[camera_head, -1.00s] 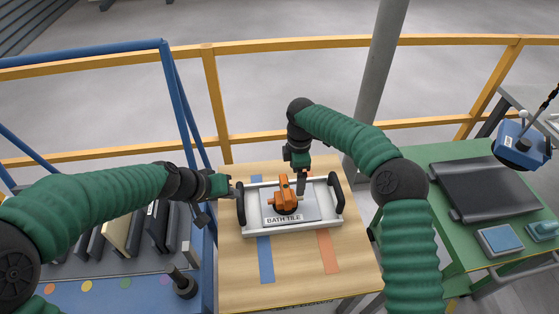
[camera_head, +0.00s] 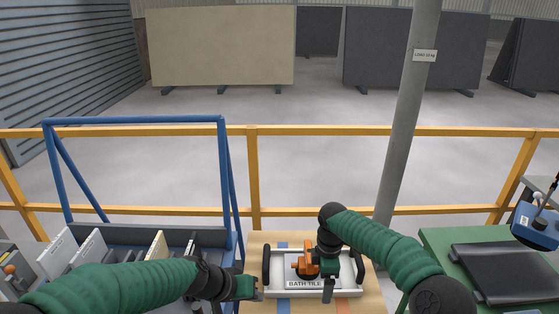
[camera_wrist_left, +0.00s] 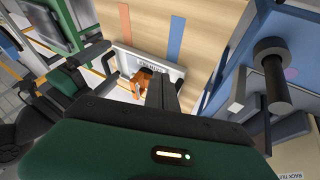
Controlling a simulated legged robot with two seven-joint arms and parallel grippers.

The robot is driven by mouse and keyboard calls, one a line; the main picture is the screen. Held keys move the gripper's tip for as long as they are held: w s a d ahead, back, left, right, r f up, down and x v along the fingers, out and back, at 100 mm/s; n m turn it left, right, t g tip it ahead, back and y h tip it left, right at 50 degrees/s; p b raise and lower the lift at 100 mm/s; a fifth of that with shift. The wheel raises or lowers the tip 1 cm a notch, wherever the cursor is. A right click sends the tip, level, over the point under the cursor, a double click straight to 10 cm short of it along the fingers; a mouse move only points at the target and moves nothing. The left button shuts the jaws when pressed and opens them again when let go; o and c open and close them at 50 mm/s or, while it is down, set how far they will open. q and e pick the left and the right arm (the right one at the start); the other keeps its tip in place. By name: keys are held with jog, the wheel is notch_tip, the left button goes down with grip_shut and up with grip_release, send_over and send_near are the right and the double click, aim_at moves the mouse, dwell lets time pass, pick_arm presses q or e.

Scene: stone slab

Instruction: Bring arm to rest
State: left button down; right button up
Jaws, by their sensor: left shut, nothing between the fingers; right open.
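My left gripper (camera_head: 258,288) is shut and empty, just left of the tray on the wooden table in the head view. Its fingers also show in the left wrist view (camera_wrist_left: 163,92). My right gripper (camera_head: 328,290) is over the tray's right half, its fingers pointing down; it is open, and the gap between the fingers is hard to see. The white tray (camera_head: 345,291) has black handles at its sides and a "BATH TILE" label at the front. An orange-handled tool (camera_head: 304,264) stands in it, partly hidden by my right arm.
A blue rack (camera_head: 135,120) with upright slabs stands at the left. A yellow railing (camera_head: 300,131) and a grey post (camera_head: 405,120) stand behind the wooden table (camera_head: 255,243).

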pick_arm(q)
jog(key=s+a+f+g+y, duration=0.1)
jog(key=s+a+f+y, duration=0.1)
jog(key=s+a, duration=0.4)
jog(key=s+a+f+g+y, duration=0.1)
jog(key=s+a+f+y, duration=0.2)
jog(key=s+a, duration=0.4)
jog(key=s, duration=0.4)
jog(key=shift+s+a+f+n, duration=0.15)
jog(key=shift+s+a+n, duration=0.1)
jog(key=shift+n, duration=0.15)
pick_arm(e)
jog(key=s+d+m+t, duration=0.1)
jog(key=s+d+m, duration=0.2)
jog(key=s+m, duration=0.6)
jog(key=s+d+r+m+t, duration=0.1)
jog(key=s+d+m, duration=0.2)
jog(key=s+m, duration=0.5)
jog(key=s, duration=1)
jog(key=shift+d+m, duration=0.3)
jog(key=shift+m, duration=0.1)
pick_arm(q)
jog(key=shift+s, duration=0.15)
pick_arm(e)
jog(key=shift+s+r, duration=0.1)
jog(key=shift+r, duration=0.05)
